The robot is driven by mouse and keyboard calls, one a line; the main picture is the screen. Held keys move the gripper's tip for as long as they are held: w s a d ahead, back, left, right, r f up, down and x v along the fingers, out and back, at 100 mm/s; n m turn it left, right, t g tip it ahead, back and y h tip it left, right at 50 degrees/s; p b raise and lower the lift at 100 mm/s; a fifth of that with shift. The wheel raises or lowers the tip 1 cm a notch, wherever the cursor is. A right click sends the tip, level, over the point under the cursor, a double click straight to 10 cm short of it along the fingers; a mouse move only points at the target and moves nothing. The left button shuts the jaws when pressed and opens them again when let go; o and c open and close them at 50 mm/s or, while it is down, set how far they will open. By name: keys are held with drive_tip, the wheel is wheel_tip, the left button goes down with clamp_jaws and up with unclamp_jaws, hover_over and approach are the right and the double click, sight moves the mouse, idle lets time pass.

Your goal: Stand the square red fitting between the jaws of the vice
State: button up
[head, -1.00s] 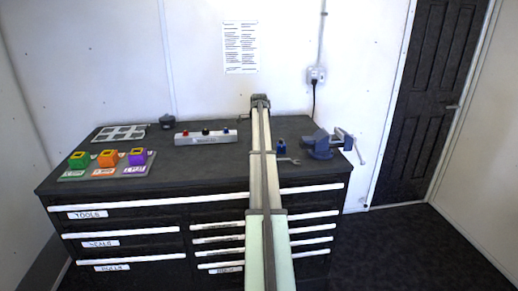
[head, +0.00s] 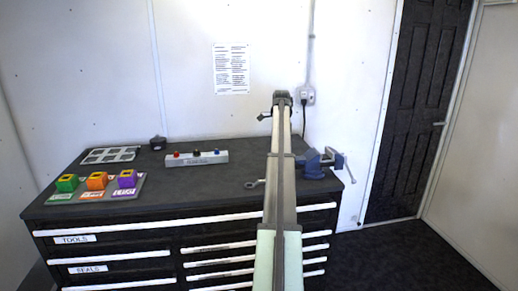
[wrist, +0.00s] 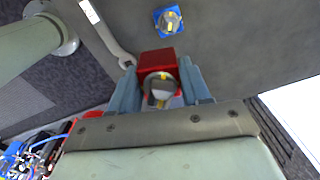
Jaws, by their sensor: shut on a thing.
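My gripper (wrist: 160,88) is shut on the square red fitting (wrist: 158,60) in the wrist view. The fitting's red block sits between the two blue-grey fingers, and a pale round part with a yellow mark shows on its near side. In the head view my gripper (head: 283,98) is at the end of the outstretched arm, and the fitting cannot be made out there. The blue vice (head: 313,165) stands at the right end of the bench, to the right of my arm. Its jaw gap is not clear at this size. The vice is not seen in the wrist view.
A blue square fitting (wrist: 168,20) and a spanner (wrist: 108,32) lie on the bench top. The bench's middle left is clear.

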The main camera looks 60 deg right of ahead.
drive_tip(key=shift+m, duration=0.9)
drive_tip(key=s+d+r, duration=0.1)
drive_tip(key=s+d, duration=0.2)
drive_tip(key=s, duration=0.1)
drive_tip(key=s+d+r, duration=0.1)
drive_tip(key=s+d, duration=0.2)
drive_tip(key=s, duration=0.1)
drive_tip(key=s+d+r, duration=0.1)
drive_tip(key=s+d, duration=0.2)
drive_tip(key=s, duration=0.1)
drive_tip(key=shift+s+d+r, duration=0.1)
drive_tip(key=shift+s+r, duration=0.2)
drive_tip(key=shift+s+d+r+n, duration=0.5)
drive_tip(key=shift+d+n, duration=0.15)
drive_tip(key=shift+n, duration=0.1)
drive_tip(key=shift+s+d+r+n, duration=0.35)
drive_tip(key=shift+s+d+n, duration=0.1)
drive_tip(key=shift+d+n, duration=0.2)
drive_tip(key=shift+s+d+r+n, duration=0.5)
drive_tip(key=shift+d+n, duration=0.1)
drive_tip(key=shift+n, duration=0.2)
drive_tip(key=shift+f, duration=0.25)
drive_tip(key=shift+f, duration=4.1)
drive_tip(key=o, duration=1.3)
